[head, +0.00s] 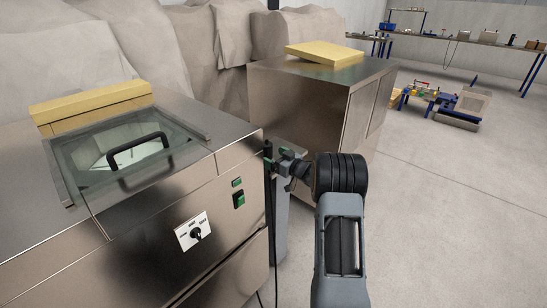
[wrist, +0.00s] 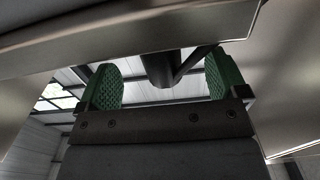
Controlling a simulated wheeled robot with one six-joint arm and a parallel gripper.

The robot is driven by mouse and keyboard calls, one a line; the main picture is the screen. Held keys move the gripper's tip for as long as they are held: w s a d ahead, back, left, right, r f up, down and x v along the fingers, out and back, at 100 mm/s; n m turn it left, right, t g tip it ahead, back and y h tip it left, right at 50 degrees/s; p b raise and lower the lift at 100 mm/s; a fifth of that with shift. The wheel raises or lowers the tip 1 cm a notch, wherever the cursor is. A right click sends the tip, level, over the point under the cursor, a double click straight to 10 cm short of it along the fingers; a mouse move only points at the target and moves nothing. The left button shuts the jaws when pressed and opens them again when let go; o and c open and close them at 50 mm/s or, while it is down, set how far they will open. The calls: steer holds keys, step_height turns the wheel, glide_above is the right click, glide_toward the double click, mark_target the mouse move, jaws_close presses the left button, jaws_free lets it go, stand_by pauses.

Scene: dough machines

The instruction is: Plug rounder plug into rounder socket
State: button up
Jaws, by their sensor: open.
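My gripper (head: 279,166) is in the gap between the two steel machines, close to the right side of the near one. In the wrist view my gripper (wrist: 164,84) is open, with its green pads well apart. A dark, rounded piece (wrist: 160,68) shows between the pads, touching neither; I cannot tell whether it is the rounder plug. In the head view a black upright piece (head: 268,150) stands by the gripper's left finger, and a dark cable (head: 272,240) hangs below. No rounder socket can be made out, and neither machine is clearly labelled.
The near steel machine (head: 225,165) has a glass lid, black handle, knob and green switches. A second steel machine (head: 300,105) stands behind, bearing a yellow board (head: 325,54). A grey post (head: 283,225) stands below my gripper. Open floor (head: 460,210) lies to the right.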

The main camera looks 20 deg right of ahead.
steer(key=shift+s+d, duration=0.25)
steer(key=shift+s, duration=0.25)
stand_by(0.3)
steer(key=p+v, duration=0.1)
steer(key=v, duration=1.2)
steer(key=shift+s+d, duration=0.2)
steer(key=shift+s, duration=0.15)
stand_by(0.4)
